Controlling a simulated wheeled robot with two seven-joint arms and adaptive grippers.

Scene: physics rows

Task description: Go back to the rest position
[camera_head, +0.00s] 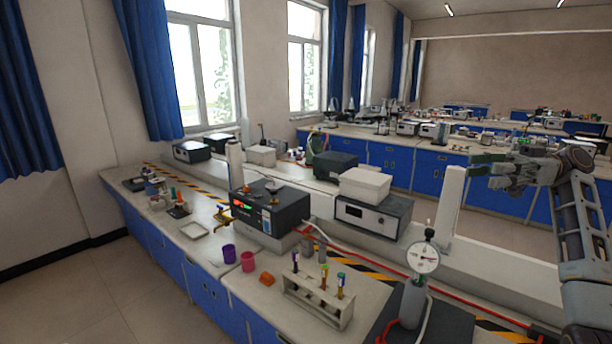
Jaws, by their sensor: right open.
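My right gripper (482,170) is raised at the right side of the head view. It is open, its fingers point left, and nothing shows between them. It is above the bench, near the top of a white upright post (449,205). My right arm rises from the lower right corner and bends left at the wrist. My left gripper and arm do not show.
Floor at the lower left is clear.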

